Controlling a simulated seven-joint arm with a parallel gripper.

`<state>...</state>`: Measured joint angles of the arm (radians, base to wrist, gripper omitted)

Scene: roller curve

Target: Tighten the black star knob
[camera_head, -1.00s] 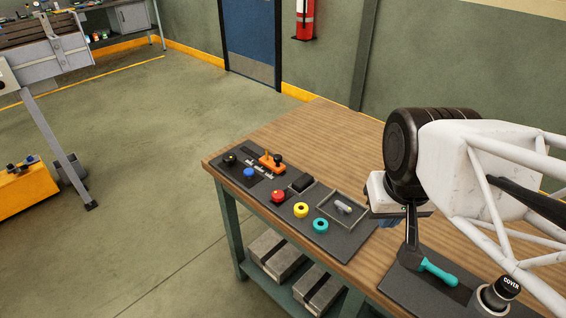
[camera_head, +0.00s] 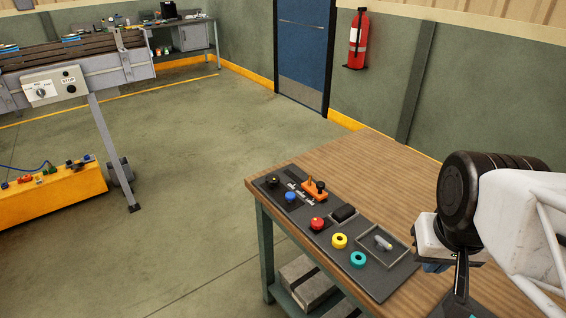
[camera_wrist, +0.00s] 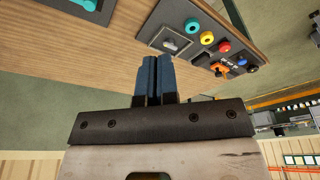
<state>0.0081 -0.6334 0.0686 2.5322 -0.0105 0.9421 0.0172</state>
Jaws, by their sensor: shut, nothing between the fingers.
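A small black knob (camera_head: 272,181) sits at the far left corner of the dark mat (camera_head: 374,284) on the wooden bench. Its star shape is too small to make out. An orange clamp-like part (camera_head: 314,188) with a black knob on it stands close by. The far-corner black knob also shows in the wrist view (camera_wrist: 252,68). My gripper (camera_head: 437,267) is over the bench to the right of the mat, well apart from both knobs. In the wrist view its two blue fingers (camera_wrist: 155,76) lie side by side, shut with nothing between them.
Blue (camera_head: 290,197), red (camera_head: 317,223), yellow (camera_head: 340,241) and teal (camera_head: 358,259) pieces, a black block (camera_head: 343,213) and a shallow tray (camera_head: 367,257) holding a grey part lie on the mat. Bare bench top (camera_head: 350,162) is free behind the mat.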

